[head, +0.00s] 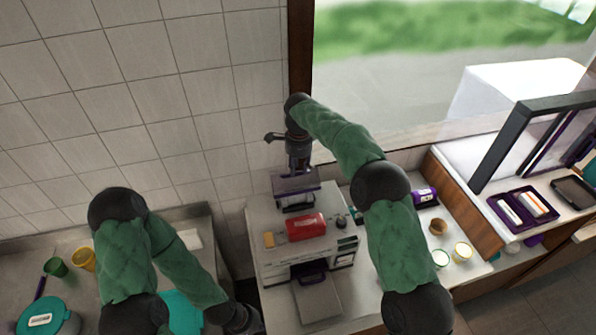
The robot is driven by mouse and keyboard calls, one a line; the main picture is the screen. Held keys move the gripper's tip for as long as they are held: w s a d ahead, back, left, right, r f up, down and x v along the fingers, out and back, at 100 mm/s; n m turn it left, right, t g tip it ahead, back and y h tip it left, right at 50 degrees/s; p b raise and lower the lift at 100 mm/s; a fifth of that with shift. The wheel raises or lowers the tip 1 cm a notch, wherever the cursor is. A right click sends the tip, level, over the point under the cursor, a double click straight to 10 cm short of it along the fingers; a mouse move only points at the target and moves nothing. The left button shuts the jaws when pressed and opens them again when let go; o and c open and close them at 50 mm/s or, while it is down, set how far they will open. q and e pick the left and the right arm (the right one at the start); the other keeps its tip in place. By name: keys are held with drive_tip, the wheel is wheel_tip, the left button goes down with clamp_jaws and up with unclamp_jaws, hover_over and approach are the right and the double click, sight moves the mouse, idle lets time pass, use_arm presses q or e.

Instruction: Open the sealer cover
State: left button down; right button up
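The sealer appears to be the pale boxy machine (343,246) on the middle counter. A dark, partly see-through purple-edged cover (295,186) stands at its back. My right gripper (300,168) points down from above, right at the top of this cover. Whether its fingers touch or grip the cover is too small to tell. My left gripper (247,322) is low in the picture, left of the machine's front and away from the cover. It is dark and partly cut off, so its fingers are unclear.
Cups (462,252) stand on the right counter; a teal-lidded tub (47,318) and cups (84,259) are left. A tiled wall is behind.

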wheel_tip(320, 180, up, 9)
drive_tip(key=shift+s, duration=0.2)
